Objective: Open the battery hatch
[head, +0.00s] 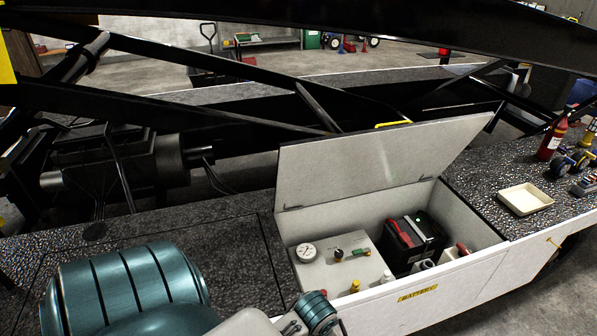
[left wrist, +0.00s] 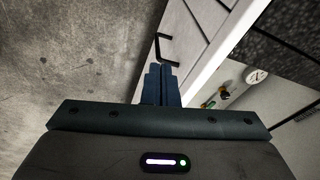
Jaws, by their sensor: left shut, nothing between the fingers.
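The battery hatch lid (head: 365,165) is a light grey panel. It stands raised, tilted back from the open battery box (head: 470,262). A yellow BATTERY label (head: 418,293) is on the front wall. Inside are a black battery with a red handle (head: 412,240) and a pale tank with a round gauge (head: 306,252). In the left wrist view my left gripper (left wrist: 162,72) is shut and empty, close to a black handle (left wrist: 165,47) on the white side panel. I cannot tell whether they touch. My left gripper's fingers are hidden in the head view. My right gripper is not in view.
A cream tray (head: 525,199), a red bottle (head: 552,138) and a wheeled blue item (head: 572,162) sit on the dark textured deck right of the box. Black beams (head: 200,105) cross above and behind the lid. Concrete floor lies beside the loader.

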